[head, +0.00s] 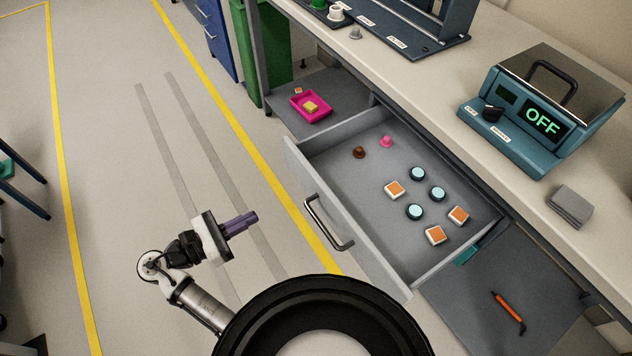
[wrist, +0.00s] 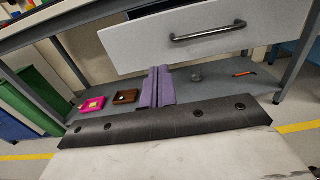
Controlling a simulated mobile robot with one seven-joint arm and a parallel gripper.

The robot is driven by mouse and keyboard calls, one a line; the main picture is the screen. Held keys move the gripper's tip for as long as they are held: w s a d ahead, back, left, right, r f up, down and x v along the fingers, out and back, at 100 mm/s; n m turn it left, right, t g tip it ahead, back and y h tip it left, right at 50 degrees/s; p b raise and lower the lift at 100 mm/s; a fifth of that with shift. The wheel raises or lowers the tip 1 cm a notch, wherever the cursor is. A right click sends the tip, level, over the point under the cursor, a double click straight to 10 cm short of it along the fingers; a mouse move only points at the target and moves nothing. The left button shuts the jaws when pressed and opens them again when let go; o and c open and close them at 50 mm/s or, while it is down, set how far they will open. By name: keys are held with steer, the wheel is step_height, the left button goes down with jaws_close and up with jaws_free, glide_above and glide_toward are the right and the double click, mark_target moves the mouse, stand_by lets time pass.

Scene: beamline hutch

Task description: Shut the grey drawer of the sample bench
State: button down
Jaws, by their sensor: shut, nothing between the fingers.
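The grey drawer (head: 350,215) of the sample bench (head: 420,90) stands pulled well out. Inside it lie several orange-topped white squares, a few dark round pieces with pale blue tops, a brown knob and a pink knob. Its bar handle (head: 328,222) is on the front panel and also shows in the wrist view (wrist: 208,33). My gripper (head: 243,224), with purple fingers, is shut and empty. It is in front of the drawer, to the left of the handle in the head view and apart from it. In the wrist view the fingertips (wrist: 158,75) appear below the drawer front.
A lower shelf (head: 290,120) under the bench holds a pink tray (head: 311,103) and an orange tool (head: 508,312). A teal device reading OFF (head: 540,105) stands on the benchtop. A green bin (head: 262,50) and blue cabinet (head: 213,30) are beyond. The floor left of the drawer is clear.

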steer(key=p, duration=0.2)
glide_toward(311, 186)
steer(key=x, duration=0.5)
steer(key=shift+d+r, duration=0.1)
steer(key=shift+d, duration=0.05)
steer(key=shift+x, duration=0.8)
steer(key=shift+d, duration=0.1)
steer(key=p+x, duration=0.5)
steer(key=x, duration=2)
steer(key=shift+w+d, duration=0.25)
steer(key=shift+d, duration=0.05)
steer(key=shift+w+d+r, duration=0.1)
steer(key=shift+w+d, duration=0.1)
steer(key=shift+d+r, duration=0.1)
